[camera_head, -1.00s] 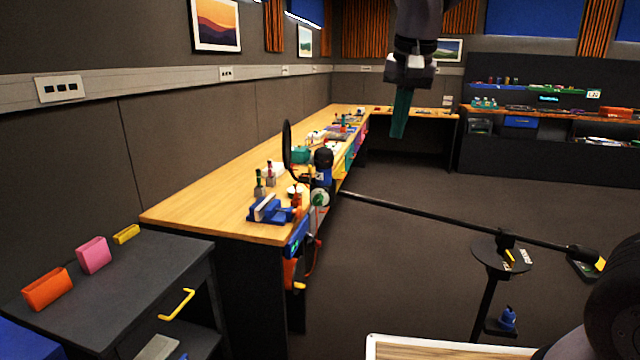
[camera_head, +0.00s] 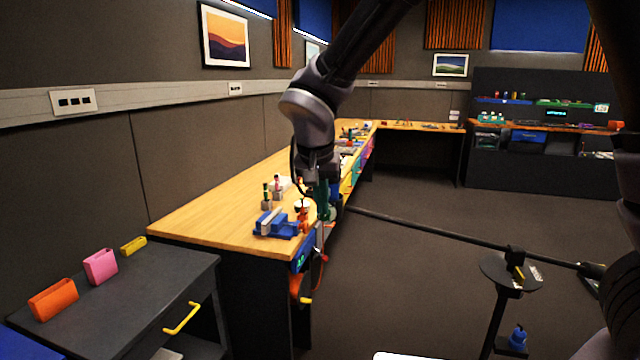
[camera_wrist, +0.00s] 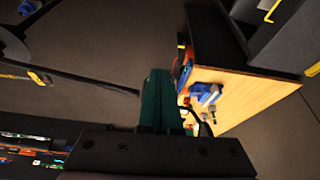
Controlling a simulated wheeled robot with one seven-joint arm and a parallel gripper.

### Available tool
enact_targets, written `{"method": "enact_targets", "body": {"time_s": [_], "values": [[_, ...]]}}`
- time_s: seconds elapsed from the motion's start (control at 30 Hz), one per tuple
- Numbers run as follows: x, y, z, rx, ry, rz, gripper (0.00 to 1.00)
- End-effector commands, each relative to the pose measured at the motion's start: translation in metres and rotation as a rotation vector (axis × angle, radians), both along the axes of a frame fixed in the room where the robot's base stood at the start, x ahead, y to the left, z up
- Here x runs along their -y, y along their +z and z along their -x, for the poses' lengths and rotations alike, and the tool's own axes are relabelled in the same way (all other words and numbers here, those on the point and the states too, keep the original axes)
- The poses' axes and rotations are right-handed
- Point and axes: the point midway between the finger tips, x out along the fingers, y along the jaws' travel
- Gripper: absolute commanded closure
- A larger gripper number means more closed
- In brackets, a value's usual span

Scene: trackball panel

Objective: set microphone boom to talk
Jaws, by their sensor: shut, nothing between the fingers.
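The microphone boom (camera_head: 450,233) is a long black arm running from the right to the workbench's near end. It passes over a round black plate (camera_head: 497,272) on a stand, with a yellow mark and small white lettering I cannot read clearly. The boom also shows in the wrist view (camera_wrist: 90,79), ending near my fingers. My gripper (camera_head: 323,212) has green fingers, is shut and empty, and points down at the boom's left end. The microphone there is mostly hidden behind my gripper. In the wrist view my gripper (camera_wrist: 157,76) overlaps the boom's end; I cannot tell whether they touch.
The wooden workbench (camera_head: 200,222) holds a blue vise (camera_head: 275,226) and small bottles close to my gripper. A dark cabinet (camera_head: 125,290) with a yellow handle stands at the front left.

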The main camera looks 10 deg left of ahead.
Motion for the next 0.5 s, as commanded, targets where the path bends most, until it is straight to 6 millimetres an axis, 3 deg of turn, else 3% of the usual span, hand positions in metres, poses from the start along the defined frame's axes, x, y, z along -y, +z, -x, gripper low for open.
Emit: {"method": "enact_targets", "body": {"time_s": [0.07,0.23,0.5], "values": [[0.001,-0.013,-0.008,0.0,-0.002,0.001,1.0],[0.001,-0.01,-0.033,0.0,-0.003,-0.001,1.0],[0.001,-0.01,-0.044,0.001,0.0,-0.001,1.0]]}}
